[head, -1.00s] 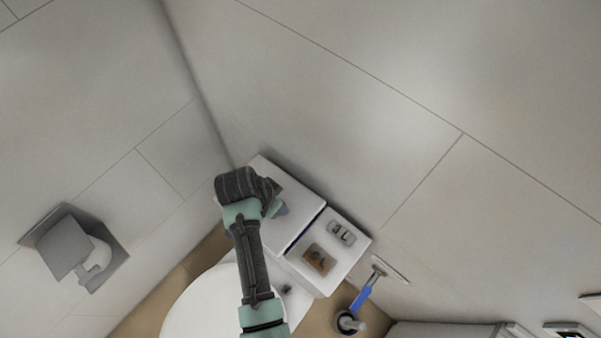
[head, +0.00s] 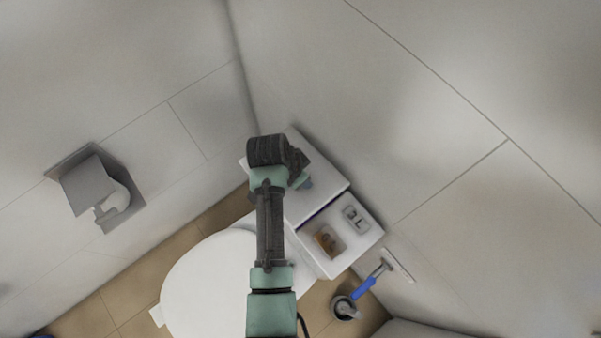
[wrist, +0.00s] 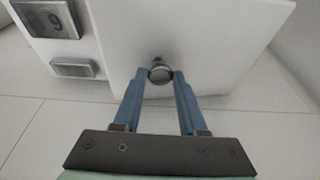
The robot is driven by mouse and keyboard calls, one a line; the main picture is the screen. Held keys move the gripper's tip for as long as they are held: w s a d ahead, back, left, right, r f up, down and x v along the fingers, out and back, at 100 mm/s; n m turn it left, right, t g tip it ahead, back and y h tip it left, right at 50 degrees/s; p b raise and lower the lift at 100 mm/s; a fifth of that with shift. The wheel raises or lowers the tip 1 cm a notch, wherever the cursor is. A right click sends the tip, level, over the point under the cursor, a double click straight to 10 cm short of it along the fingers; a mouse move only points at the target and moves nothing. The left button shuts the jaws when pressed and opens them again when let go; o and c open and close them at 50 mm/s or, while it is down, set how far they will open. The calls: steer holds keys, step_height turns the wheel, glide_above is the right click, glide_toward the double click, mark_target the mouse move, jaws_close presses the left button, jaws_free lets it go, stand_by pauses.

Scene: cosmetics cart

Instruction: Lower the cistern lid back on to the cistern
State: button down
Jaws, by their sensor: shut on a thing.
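The cistern lid (head: 322,178) is a white slab with a small round metal knob. It lies over the left part of the white cistern (head: 370,235) in the head view. A dark blue gap shows along its edge beside the button section; I cannot tell how high it is. In the wrist view the lid (wrist: 215,35) fills the upper middle and right. The blue fingers of my gripper (wrist: 160,76) are shut on its knob (wrist: 160,70). In the head view my gripper (head: 306,183) is over the lid, partly hidden by my arm.
The fixed section carries a 3L button (head: 355,217) and a brownish button (head: 328,240). The white toilet (head: 205,290) is in front. A blue-handled squeegee (head: 370,282) and a dark round holder (head: 345,308) stand right. A paper holder (head: 90,185) is on the left wall. Walls meet closely behind.

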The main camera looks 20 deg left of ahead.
steer(key=shift+w+f+b, duration=0.1)
steer(key=shift+f+b, duration=0.25)
steer(key=shift+f, duration=0.05)
steer(key=shift+f, duration=0.2)
stand_by(0.4)
steer(key=shift+c, duration=2.1)
jaws_free()
steer(key=shift+o, duration=0.2)
steer(key=shift+s+f, duration=0.2)
steer(key=v, duration=1.3)
steer(key=shift+r, duration=0.15)
steer(key=shift+w, duration=0.15)
